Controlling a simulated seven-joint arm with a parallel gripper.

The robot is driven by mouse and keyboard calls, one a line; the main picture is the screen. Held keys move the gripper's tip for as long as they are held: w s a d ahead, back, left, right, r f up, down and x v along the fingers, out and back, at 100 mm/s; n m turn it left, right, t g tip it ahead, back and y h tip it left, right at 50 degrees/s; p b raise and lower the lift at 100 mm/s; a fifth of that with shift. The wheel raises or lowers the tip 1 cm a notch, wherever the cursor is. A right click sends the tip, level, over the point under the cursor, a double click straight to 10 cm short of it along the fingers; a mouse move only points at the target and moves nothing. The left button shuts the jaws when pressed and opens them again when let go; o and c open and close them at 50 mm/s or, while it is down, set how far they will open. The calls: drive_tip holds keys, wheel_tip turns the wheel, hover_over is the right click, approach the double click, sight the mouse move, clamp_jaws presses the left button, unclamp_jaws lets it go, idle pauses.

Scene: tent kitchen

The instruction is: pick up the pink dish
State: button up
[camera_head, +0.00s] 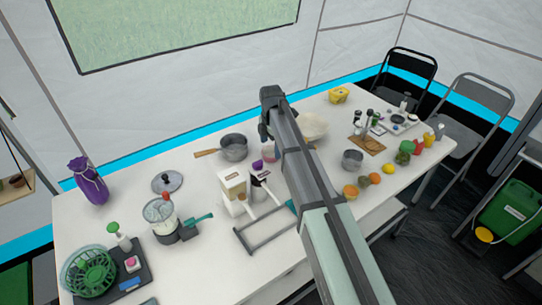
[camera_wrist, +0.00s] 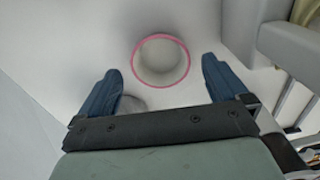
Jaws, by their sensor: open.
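The pink dish (camera_wrist: 161,83) shows in the wrist view as a round, pale, hollow vessel with a pink rim. It stands on the white surface beyond my gripper (camera_wrist: 161,68), and its rim appears between the two blue fingertips. My gripper is open, with nothing between the fingers. In the head view, my gripper (camera_head: 266,128) is over the far middle of the table, partly hidden by my arm. A small pinkish vessel (camera_head: 267,153) shows just below it; I cannot tell for certain that it is the same dish.
White-and-brown cartons (camera_head: 233,186) stand close in front on the white table (camera_head: 215,270). A grey pot (camera_head: 233,147) is to the left and a cream bowl (camera_head: 314,127) to the right, partly behind my arm.

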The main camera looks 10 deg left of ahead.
sight(271, 150)
drive_tip(key=shift+f, duration=1.5)
drive_tip(key=shift+c, duration=0.4)
drive_tip(key=c, duration=1)
drive_tip(key=shift+o, duration=0.2)
